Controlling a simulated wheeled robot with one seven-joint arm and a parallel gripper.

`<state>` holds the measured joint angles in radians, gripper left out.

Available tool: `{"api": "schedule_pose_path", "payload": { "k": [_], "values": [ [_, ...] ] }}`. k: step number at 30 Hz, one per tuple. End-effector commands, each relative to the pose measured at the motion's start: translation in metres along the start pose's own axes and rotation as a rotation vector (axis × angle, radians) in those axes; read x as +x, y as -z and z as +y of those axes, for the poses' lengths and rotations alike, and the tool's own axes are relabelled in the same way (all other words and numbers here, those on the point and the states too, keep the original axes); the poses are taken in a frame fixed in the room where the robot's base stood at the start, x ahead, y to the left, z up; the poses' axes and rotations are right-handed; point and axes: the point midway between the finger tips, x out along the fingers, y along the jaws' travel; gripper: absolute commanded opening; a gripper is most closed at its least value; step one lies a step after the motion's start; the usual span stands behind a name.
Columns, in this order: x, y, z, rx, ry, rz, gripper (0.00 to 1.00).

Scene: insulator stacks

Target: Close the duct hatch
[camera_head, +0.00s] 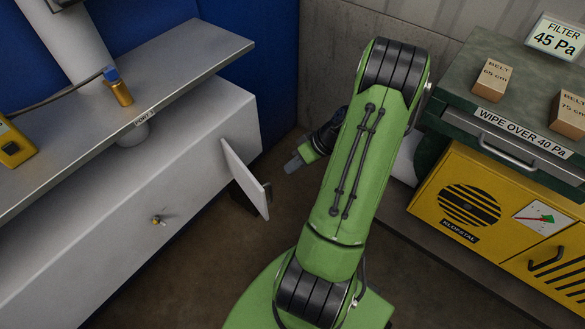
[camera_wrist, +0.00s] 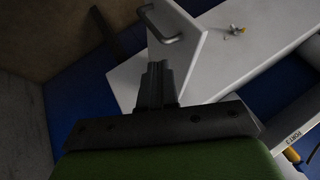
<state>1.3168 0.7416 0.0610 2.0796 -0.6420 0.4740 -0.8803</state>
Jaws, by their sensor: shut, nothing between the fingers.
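The duct hatch (camera_head: 246,177) is a white panel standing open, swung out from the white duct (camera_head: 190,165) on the left. Behind it a dark opening shows at its lower edge. A metal handle is on the hatch's outer edge. In the wrist view the hatch (camera_wrist: 185,60) lies just beyond my gripper, with its handle (camera_wrist: 160,25) ahead of the fingertips. My gripper (camera_head: 293,165) is to the right of the hatch, apart from it in the head view. In the wrist view my gripper (camera_wrist: 156,70) has its fingers together and empty.
A brass latch (camera_head: 158,220) sits on the duct's front. A grey shelf (camera_head: 190,60) above holds a brass fitting (camera_head: 118,90) and a yellow device (camera_head: 14,148). At right stand a yellow unit (camera_head: 490,215) and a green bench (camera_head: 480,110) with boxes. Brown floor lies between.

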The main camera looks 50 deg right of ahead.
Motion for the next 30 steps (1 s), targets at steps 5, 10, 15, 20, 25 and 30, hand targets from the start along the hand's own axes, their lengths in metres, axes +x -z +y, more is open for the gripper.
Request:
{"api": "schedule_pose_path", "payload": {
  "k": [5,10,15,20,25,30],
  "values": [
    [0.044,-0.002,0.000,0.000,0.006,-0.003,0.00],
    [0.070,-0.001,-0.013,-0.001,0.002,-0.002,0.00],
    [0.078,-0.001,-0.032,0.000,0.000,-0.002,0.00],
    [0.079,-0.001,-0.036,0.001,-0.001,-0.002,0.00],
    [0.079,-0.001,-0.036,0.001,0.000,-0.002,0.00],
    [0.079,0.000,-0.036,0.004,-0.002,0.000,0.00]
  ]
}}
